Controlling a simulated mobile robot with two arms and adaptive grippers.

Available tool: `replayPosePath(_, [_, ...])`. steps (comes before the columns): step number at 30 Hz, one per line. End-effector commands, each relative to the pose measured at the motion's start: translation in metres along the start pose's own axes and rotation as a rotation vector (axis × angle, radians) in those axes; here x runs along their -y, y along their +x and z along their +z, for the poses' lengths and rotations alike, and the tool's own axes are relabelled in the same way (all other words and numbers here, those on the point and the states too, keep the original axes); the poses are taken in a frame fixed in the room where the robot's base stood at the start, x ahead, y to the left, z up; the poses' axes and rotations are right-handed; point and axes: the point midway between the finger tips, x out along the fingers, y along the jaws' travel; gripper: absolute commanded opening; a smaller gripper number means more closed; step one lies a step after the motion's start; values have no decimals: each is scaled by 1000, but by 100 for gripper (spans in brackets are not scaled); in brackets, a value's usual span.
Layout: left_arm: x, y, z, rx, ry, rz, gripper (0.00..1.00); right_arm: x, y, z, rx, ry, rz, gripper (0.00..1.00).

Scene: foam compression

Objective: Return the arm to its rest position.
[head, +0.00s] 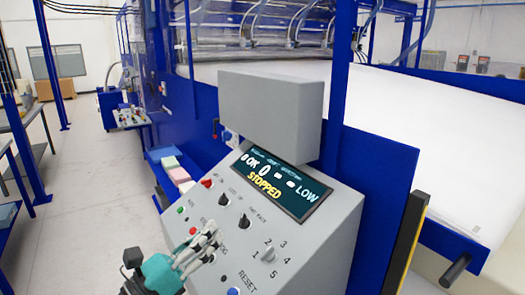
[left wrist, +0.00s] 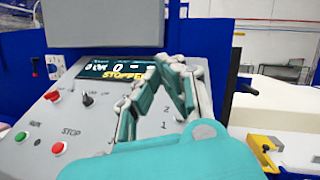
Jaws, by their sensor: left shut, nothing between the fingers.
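My left gripper (head: 211,236) is low in the head view, in front of the sloped grey control panel (head: 325,248). Its fingers are shut with nothing between them. In the left wrist view the shut fingertips (left wrist: 176,66) stand before the panel and cover part of its dials and screen. I cannot tell whether they touch the panel. The panel's screen (head: 281,185) reads OK, 0, LOW and STOPPED. My right gripper is in neither view.
A grey box (head: 270,110) sits above the panel. Red and green buttons show in the left wrist view, with a red one (left wrist: 58,148) beside STOP. The blue machine with white sheet material (head: 430,130) fills the right. Clear floor (head: 85,200) lies at left.

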Motion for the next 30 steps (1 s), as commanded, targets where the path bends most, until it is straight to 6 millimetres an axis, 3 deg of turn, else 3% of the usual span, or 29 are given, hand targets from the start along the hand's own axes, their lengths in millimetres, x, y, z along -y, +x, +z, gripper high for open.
replayPosePath(3, [-10,-31,35,331,-466,74,0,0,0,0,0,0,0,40])
replayPosePath(5, [-31,-55,42,489,-697,152,0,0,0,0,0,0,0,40])
replayPosePath(7, [-62,-89,34,662,-960,281,0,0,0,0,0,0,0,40])
replayPosePath(10, [-101,-142,-6,873,-1296,514,0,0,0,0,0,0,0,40])
replayPosePath(14, [-117,-204,-81,1060,-1629,847,0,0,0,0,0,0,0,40])
replayPosePath(18, [-97,-256,-156,1168,-1874,1196,0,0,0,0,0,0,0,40])
replayPosePath(21, [-74,-281,-195,1199,-1983,1404,0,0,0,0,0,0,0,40])
replayPosePath(30, [8,-330,-262,1182,-2163,1912,0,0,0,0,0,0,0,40])
